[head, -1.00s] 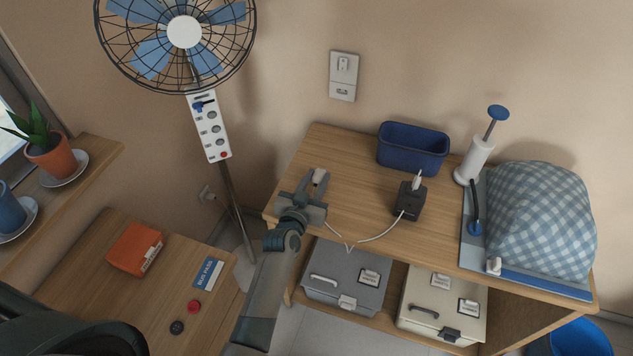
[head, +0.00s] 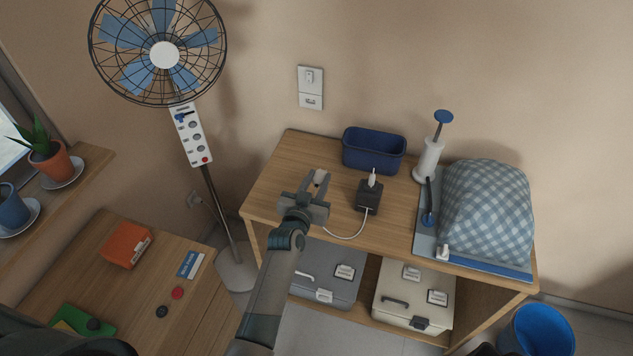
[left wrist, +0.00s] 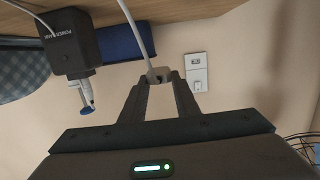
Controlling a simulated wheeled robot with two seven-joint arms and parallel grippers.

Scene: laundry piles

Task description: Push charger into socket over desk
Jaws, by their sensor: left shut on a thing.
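In the head view the gripper appears over the left part of the desk (head: 280,182). The socket (head: 311,101) is the lower part of a white wall plate above the desk, under a switch. The plate also shows in the left wrist view (left wrist: 195,74), right of the fingers and apart from the charger. My right gripper is not in view.
A black power bank (head: 368,197) with a white plug on top stands right of my gripper. A blue bin (head: 373,152), white pump (head: 428,160) and checkered cloth bundle (head: 487,208) stand farther right. A fan (head: 164,55) stands left. The wall around the socket is clear.

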